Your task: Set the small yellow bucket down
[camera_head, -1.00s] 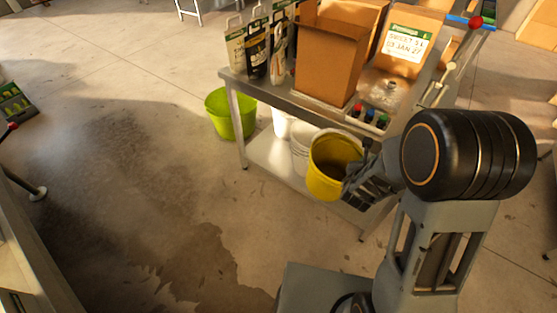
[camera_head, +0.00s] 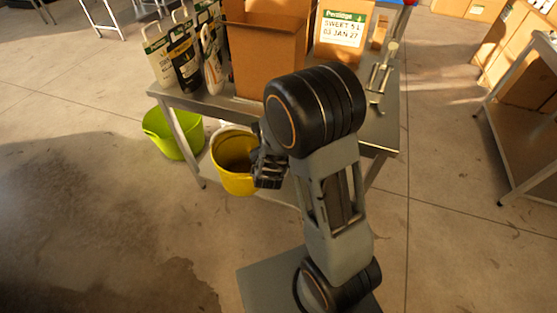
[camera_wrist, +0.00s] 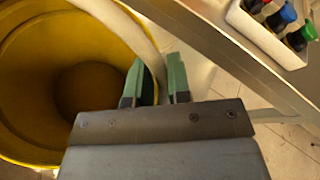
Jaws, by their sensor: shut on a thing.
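The small yellow bucket (camera_head: 232,180) hangs from my gripper (camera_head: 262,160) in the head view, in front of the metal table. It is open at the top and its inside looks empty. In the wrist view the bucket (camera_wrist: 22,95) fills the left side. The green-tipped fingers of my gripper (camera_wrist: 161,85) are closed around the bucket's pale rim or handle band. Which of the two it is, I cannot tell. My arm hides part of the bucket's right side in the head view.
A metal table (camera_head: 195,100) with a lower shelf carries an open cardboard box (camera_head: 265,60) and several bags (camera_head: 185,55). A lime green tub (camera_head: 170,132) stands on the floor by its left leg. Another table (camera_head: 525,130) stands at right. Floor in front is clear.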

